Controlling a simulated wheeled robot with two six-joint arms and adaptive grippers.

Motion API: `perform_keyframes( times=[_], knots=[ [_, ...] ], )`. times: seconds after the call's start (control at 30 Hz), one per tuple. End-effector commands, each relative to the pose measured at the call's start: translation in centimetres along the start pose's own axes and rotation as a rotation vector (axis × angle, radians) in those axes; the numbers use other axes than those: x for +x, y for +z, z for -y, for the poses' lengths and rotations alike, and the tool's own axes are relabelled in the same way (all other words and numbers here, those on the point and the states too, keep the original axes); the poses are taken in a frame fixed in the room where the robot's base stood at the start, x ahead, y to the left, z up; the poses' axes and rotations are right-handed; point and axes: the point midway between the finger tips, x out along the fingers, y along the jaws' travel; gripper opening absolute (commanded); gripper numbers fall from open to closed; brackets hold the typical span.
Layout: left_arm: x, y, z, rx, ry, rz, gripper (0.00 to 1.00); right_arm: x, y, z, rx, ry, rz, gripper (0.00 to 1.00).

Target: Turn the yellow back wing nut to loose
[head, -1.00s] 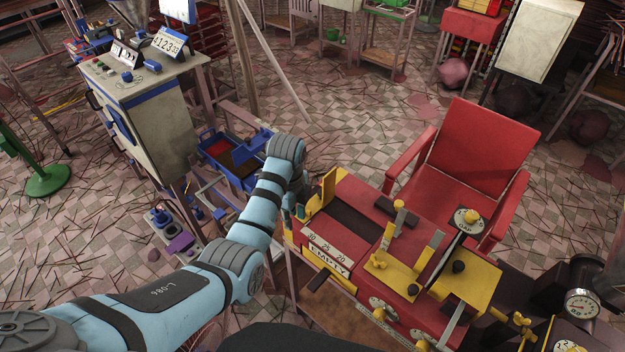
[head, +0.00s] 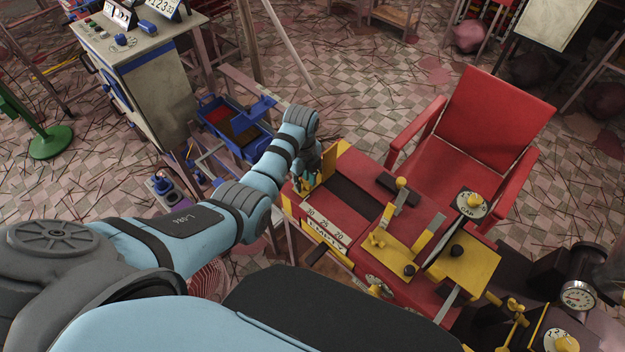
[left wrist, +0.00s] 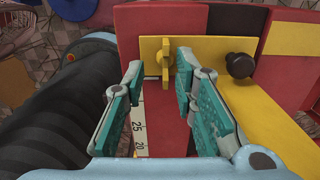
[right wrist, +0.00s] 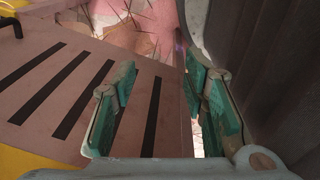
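The yellow wing nut (left wrist: 166,58) stands on a yellow plate (left wrist: 205,47) in the left wrist view, its wings pointing up and down. A black knob (left wrist: 239,65) sits to its right on the same plate. My left gripper (left wrist: 160,66) is open, with teal-padded fingers on either side of the nut's lower part in the picture; I cannot tell whether they touch it. In the head view my left gripper (head: 309,180) is at the left end of the red machine (head: 362,170), beside the upright yellow plate (head: 331,161). My right gripper (right wrist: 160,75) is open and empty.
The right wrist view shows a brownish board (right wrist: 35,55) with dark slots. A red chair (head: 495,120) stands behind the machine. A blue tray (head: 240,145) and a grey cabinet (head: 150,75) are to the left. Black equipment with a gauge (head: 578,296) is at the lower right.

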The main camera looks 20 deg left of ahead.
Motion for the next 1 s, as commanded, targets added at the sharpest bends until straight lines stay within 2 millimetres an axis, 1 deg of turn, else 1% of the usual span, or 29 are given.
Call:
perform_keyframes(
  times=[0.07, 0.23, 0.27, 0.4, 0.57, 0.8, 1.0],
  knots=[
    [0.3, 0.2, -0.1, -0.005, 0.001, 0.001, 0.26, 0.1, -0.4, 0.0, 0.0, 0.0, -0.006, 0.4],
    [0.3, 0.2, -0.1, -0.005, 0.0, 0.0, 0.26, 0.1, -2.1, 0.0, 0.002, 0.001, -0.035, 0.4],
    [0.3, 0.2, -0.1, -0.005, 0.0, 0.0, 0.23, 0.1, -2.2, 0.0, 0.002, 0.001, -0.037, 0.4],
    [0.3, 0.1, -0.1, -0.004, 0.001, 0.0, 0.0, 0.1, -1.9, 0.0, 0.002, 0.0, -0.032, 0.4],
    [0.3, 0.1, -0.2, -0.004, 0.002, -0.001, 0.0, 0.1, -0.9, 0.1, 0.001, -0.001, -0.014, 0.4],
    [0.3, 0.1, -0.2, -0.015, 0.003, -0.001, 0.0, 0.1, -1.0, 0.3, 0.002, -0.003, -0.016, 0.4],
    [0.3, 0.1, -0.2, -0.075, 0.005, -0.001, 0.0, 0.0, -1.1, 0.3, 0.003, -0.004, -0.019, 0.4]
  ],
)
